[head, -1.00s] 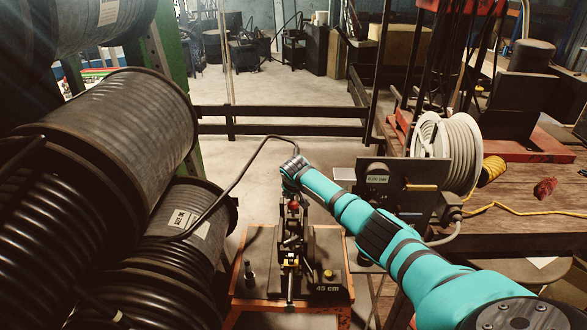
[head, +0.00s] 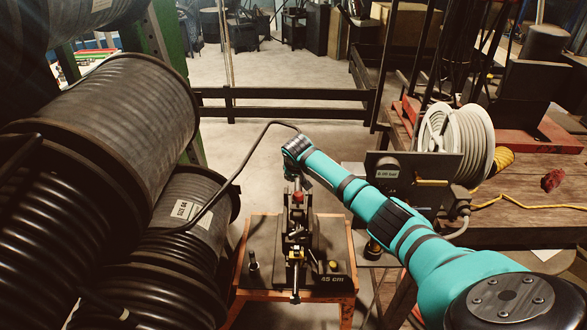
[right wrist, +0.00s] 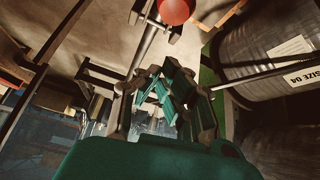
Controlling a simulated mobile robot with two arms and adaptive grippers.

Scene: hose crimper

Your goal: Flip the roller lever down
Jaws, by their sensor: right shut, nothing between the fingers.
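A dark hose machine (head: 297,238) stands on the small orange-edged table. A red ball knob (head: 298,197) sits at its upper end, apparently on a lever; I cannot tell for sure that this is the roller lever. The red knob also shows at the top of the right wrist view (right wrist: 175,10). My right gripper (right wrist: 160,84) is shut and empty in the right wrist view, with the knob beyond its fingertips and a gap between them in the picture. In the head view my right wrist hides most of the gripper above the knob. My left gripper is out of view.
Large black hose reels (head: 105,115) fill the left side. A black hose (head: 228,180) runs from them toward my right wrist. A panel with a pressure display (head: 385,174) and a white hose reel (head: 455,145) stand at the right. Open floor lies behind the machine.

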